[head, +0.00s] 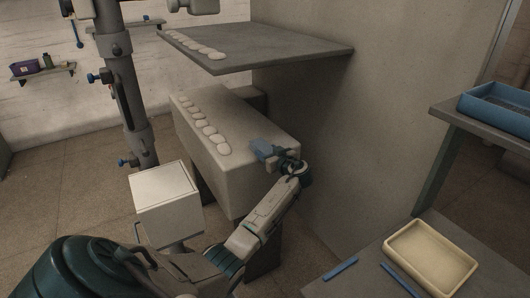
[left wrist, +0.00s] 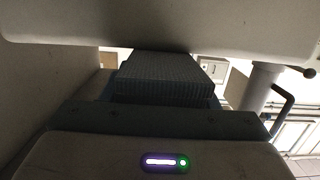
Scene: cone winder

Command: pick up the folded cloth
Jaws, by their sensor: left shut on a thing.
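The folded cloth (head: 260,147) shows as a small blue piece at the right end of the long pale block's top. My left gripper (head: 277,155) reaches it from the right-hand end and is shut on it. Part of the cloth is hidden by the gripper. I cannot tell whether the cloth touches the block or is just above it. My right gripper is not in view.
The pale block (head: 235,150) carries a row of several flat pale discs (head: 209,129) along its left edge. A grey shelf (head: 270,50) overhangs behind it. A wall (head: 370,110) stands close right. A cream tray (head: 430,258) and blue strips lie on the lower-right table.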

